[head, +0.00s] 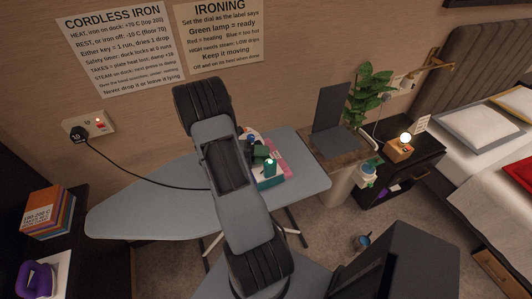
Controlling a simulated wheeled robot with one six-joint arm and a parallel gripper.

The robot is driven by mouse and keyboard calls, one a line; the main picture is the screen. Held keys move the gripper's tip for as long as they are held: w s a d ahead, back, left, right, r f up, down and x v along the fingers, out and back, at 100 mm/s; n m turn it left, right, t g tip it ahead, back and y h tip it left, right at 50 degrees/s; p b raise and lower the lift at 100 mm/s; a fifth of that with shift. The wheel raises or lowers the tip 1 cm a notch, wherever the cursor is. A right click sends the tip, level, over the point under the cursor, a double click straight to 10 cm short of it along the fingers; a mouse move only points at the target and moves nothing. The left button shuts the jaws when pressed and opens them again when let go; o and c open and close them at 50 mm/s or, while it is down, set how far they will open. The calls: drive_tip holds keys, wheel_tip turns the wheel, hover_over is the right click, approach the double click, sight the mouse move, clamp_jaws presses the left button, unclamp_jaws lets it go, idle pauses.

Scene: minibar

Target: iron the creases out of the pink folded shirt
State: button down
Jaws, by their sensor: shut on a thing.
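The ironing board (130,210) stands against the wall with a grey-blue top. Pink cloth, seemingly the folded shirt (283,155), shows in part on the board, right of my arm. In front of it is a small teal iron (269,167) with a green light, above a white and teal base (270,182) that looks like its dock. My gripper (260,153) is largely hidden by my arm and shows only as dark parts at the iron. It is shut on the iron. Whether the iron touches the base is unclear, and the shirt's creases cannot be seen.
A black cord (150,178) runs from the wall socket (90,125) across the board. Books (48,212) and a purple object (37,277) lie at the left. A plant (370,90), dark panel (332,108) and lamp (404,140) stand right. The board's left end is clear.

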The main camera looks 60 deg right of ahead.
drive_tip(key=shift+w+a, duration=0.25)
drive_tip(key=shift+a, duration=0.15)
drive_tip(key=shift+a, duration=0.1)
drive_tip(key=shift+w+a+p, duration=0.5)
drive_tip(key=shift+w+a, duration=0.25)
drive_tip(key=shift+a, duration=0.2)
drive_tip(key=shift+w+a+r, duration=0.1)
drive_tip(key=shift+w+a, duration=0.6)
drive_tip(key=shift+a, duration=0.3)
drive_tip(key=shift+w+a+p, duration=0.1)
drive_tip(key=shift+a+p, duration=0.05)
drive_tip(key=shift+p, duration=0.15)
drive_tip(key=shift+w+a+f, duration=0.15)
drive_tip(key=shift+w+a, duration=0.1)
drive_tip(key=shift+a, duration=0.2)
drive_tip(key=shift+w+a+f, duration=0.1)
drive_tip(key=shift+w+a, duration=0.15)
drive_tip(key=shift+a, duration=0.2)
